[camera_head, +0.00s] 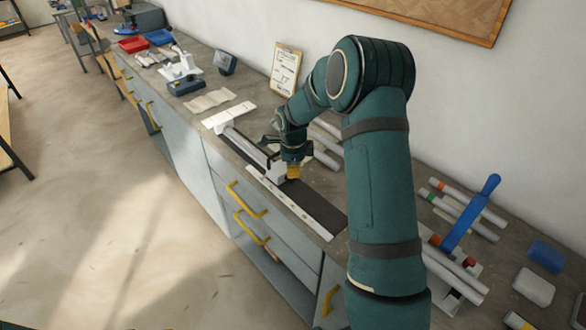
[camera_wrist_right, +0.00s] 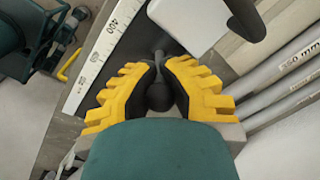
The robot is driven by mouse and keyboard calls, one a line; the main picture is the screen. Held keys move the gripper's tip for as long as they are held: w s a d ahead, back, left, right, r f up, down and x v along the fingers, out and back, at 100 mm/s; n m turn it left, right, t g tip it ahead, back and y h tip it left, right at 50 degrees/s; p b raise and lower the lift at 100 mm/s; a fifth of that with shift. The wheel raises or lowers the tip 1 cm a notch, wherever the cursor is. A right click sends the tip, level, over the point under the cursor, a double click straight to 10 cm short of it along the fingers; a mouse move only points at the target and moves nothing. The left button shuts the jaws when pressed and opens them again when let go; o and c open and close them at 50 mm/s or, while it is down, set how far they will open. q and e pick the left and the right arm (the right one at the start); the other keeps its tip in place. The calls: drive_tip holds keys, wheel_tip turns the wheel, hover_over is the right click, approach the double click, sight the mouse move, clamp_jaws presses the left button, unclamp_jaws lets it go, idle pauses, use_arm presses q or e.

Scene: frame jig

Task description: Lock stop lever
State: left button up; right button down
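The stop lever shows in the right wrist view as a grey rod ending in a dark round knob (camera_wrist_right: 160,97). My right gripper (camera_wrist_right: 160,64) has its yellow fingers with dark pads on both sides of this knob, and they look shut on it. In the head view, my right gripper (camera_head: 292,172) is low over the jig at the grey stop block (camera_head: 274,170), and the lever is hidden there. A white scale strip (camera_head: 290,204) runs along the jig's front; it reads 400 in the wrist view (camera_wrist_right: 112,30). My left gripper is not in view.
Grey tubes (camera_head: 327,157) lie behind the jig, close to my gripper. A blue-handled tool (camera_head: 470,215) and more tubes lie to the right. A clipboard (camera_head: 285,68) leans on the wall. Papers (camera_head: 208,100) and a dark blue box (camera_head: 186,85) are farther left.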

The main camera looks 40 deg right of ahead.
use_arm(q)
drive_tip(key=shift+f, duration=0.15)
use_arm(e)
drive_tip(key=shift+w+a+h+b, duration=0.1)
drive_tip(key=shift+a+h+b, duration=0.35)
drive_tip(key=shift+h+b, duration=0.55)
drive_tip(key=h+b, duration=0.1)
drive_tip(key=b, duration=0.1)
drive_tip(key=a+h+b, duration=0.1)
drive_tip(key=b, duration=0.2)
drive_tip(key=a+f+h+b, duration=0.1)
drive_tip(key=h+b, duration=0.1)
drive_tip(key=b, duration=0.1)
drive_tip(key=shift+t, duration=0.3)
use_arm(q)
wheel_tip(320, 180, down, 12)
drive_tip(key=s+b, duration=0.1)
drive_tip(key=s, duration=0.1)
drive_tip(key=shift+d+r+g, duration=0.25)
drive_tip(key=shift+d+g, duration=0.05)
use_arm(e)
drive_tip(key=shift+a+r+h, duration=0.1)
drive_tip(key=shift+a+h, duration=0.05)
drive_tip(key=shift+h, duration=0.35)
drive_tip(key=c, duration=1)
unclamp_jaws()
drive_tip(key=shift+s, duration=0.2)
drive_tip(key=shift+c, duration=0.2)
drive_tip(key=v, duration=1.2)
